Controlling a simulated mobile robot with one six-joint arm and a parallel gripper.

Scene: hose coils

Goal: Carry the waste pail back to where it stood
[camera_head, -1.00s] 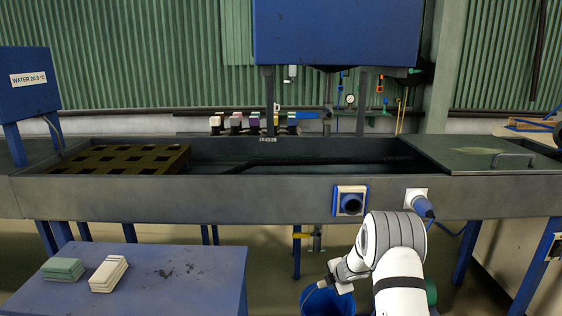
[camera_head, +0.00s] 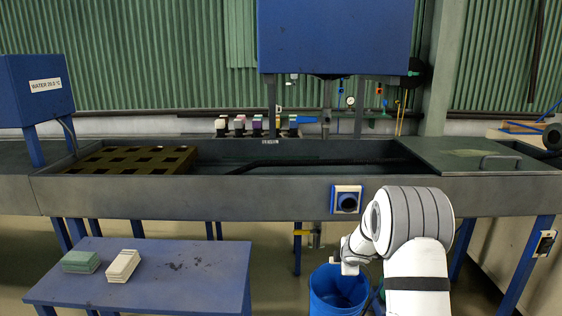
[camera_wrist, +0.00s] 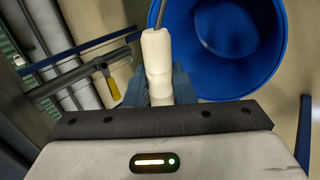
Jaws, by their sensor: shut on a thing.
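The waste pail (camera_head: 338,291) is a blue open bucket at the lower middle of the head view, beneath the front of the long trough. In the wrist view the pail (camera_wrist: 268,50) fills the upper right, and I look into its empty-looking inside. My gripper (camera_wrist: 158,80) is shut on the pail's pale handle grip (camera_wrist: 156,48), with a thin wire bail running up from it. In the head view my gripper (camera_head: 350,264) is at the pail's upper rim. The pail's base is cut off by the picture edge, so floor contact cannot be told.
A blue side table (camera_head: 150,283) with green pads (camera_head: 81,262) and white pads (camera_head: 123,265) stands left of the pail. The trough (camera_head: 250,200) spans behind, with a blue leg (camera_head: 297,250) near the pail. Open floor shows between table and pail.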

